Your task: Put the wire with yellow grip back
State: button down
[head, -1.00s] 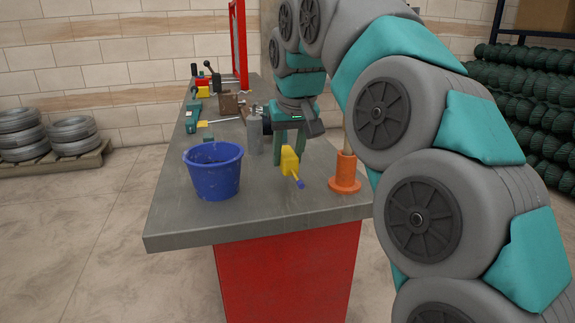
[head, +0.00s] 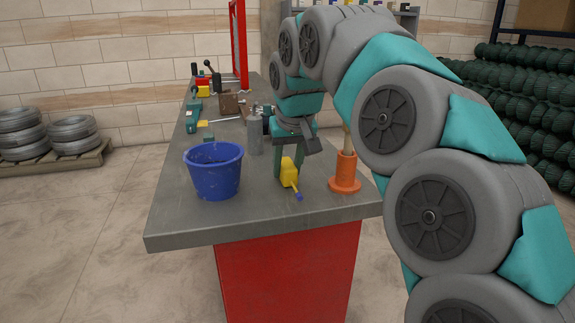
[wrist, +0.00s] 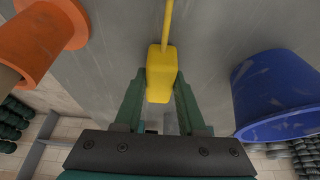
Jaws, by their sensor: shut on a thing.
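The wire with yellow grip (head: 289,172) is held by my gripper (head: 287,163) over the near part of the bench, between the blue bucket and the orange holder. A thin shaft with a blue tip (head: 299,197) points toward the camera and slightly down. In the wrist view the yellow grip (wrist: 160,75) sits between my two green fingers, with a yellow shaft running up out of frame. The grip is close above the bench top; I cannot tell whether it touches it.
A blue bucket (head: 213,172) stands left of my gripper. An orange holder (head: 345,172) with a wooden stick stands right. A grey cylinder (head: 254,136) stands behind. Tools lie farther back on the grey bench (head: 195,222). The bench's front edge is near and bare.

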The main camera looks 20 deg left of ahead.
jog(key=c, duration=0.5)
grip_release()
jog(key=shift+f, duration=0.1)
jog(key=shift+f, duration=0.1)
